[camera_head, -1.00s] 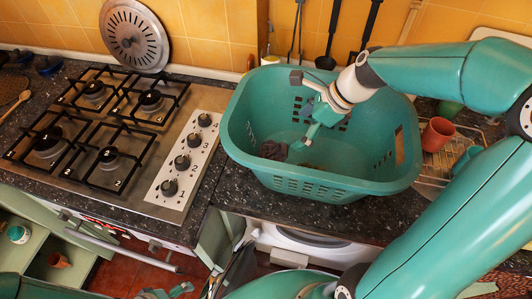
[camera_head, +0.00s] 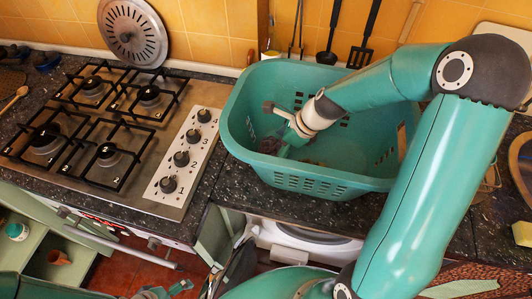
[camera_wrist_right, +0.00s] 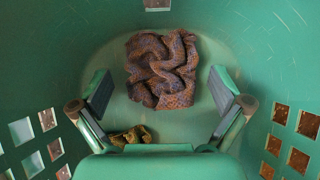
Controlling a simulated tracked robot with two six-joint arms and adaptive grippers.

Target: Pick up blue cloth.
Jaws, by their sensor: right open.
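A crumpled, textured cloth (camera_wrist_right: 162,68) lies on the floor of the green basket. It looks brownish purple with bluish folds, not plainly blue. In the head view a dark bit of the cloth (camera_head: 268,145) shows inside the basket (camera_head: 300,184). A smaller olive-yellow cloth (camera_wrist_right: 131,136) lies nearer in the wrist view, partly hidden by my gripper. My right gripper (camera_head: 284,149) points down inside the basket. In the wrist view the right gripper (camera_wrist_right: 162,92) is open and empty, its fingers spread either side of the larger cloth's near part. My left gripper (camera_head: 166,292) barely shows at the bottom edge.
The basket's perforated walls surround my right gripper. A gas hob (camera_head: 110,140) stands to the left on the dark counter. Utensils hang on the tiled wall behind. A yellow sponge (camera_head: 522,233) and a pan (camera_head: 523,165) are at the right edge. An open drawer (camera_head: 60,255) is at lower left.

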